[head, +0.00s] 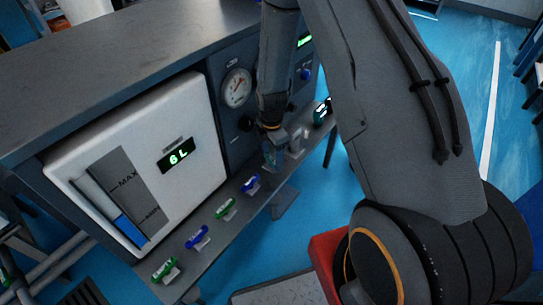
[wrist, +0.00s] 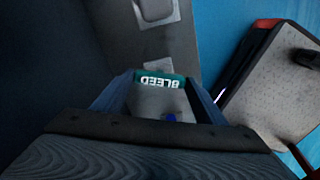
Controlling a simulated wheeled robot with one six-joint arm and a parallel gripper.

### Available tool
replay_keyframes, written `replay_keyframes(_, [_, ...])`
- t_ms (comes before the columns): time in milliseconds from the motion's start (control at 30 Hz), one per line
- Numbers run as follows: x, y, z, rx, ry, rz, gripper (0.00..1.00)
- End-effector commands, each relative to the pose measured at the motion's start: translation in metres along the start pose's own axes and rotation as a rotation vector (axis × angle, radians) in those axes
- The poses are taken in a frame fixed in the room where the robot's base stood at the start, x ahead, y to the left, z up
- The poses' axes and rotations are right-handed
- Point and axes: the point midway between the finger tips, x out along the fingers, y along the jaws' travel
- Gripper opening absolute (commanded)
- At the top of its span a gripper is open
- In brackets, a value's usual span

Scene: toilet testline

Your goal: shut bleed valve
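The bleed valve shows in the wrist view as a teal label (wrist: 160,82) reading BLEED, upside down, on a grey body with a small blue spot (wrist: 171,117). My gripper (wrist: 160,95) has its two fingers apart, one on each side of this label, close to its ends. Whether they touch it I cannot tell. In the head view my gripper (head: 271,160) points down at the bench's front ledge, right of the row of small valves. It hides most of what is under it there, and the valve handle's position is not clear.
Several blue and green valves (head: 226,209) line the ledge to the left. A white tank panel (head: 150,150) reads 6 L, with a round gauge (head: 237,88) beside it. A red-edged box (head: 325,255) is on the floor.

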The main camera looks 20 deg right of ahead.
Motion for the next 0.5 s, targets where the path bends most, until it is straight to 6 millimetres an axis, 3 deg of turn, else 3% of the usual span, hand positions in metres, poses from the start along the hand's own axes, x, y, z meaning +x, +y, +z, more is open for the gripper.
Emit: replay_keyframes(500, [-0.0012, -0.0009, -0.0001, 0.125, 0.0, -0.002, 0.43])
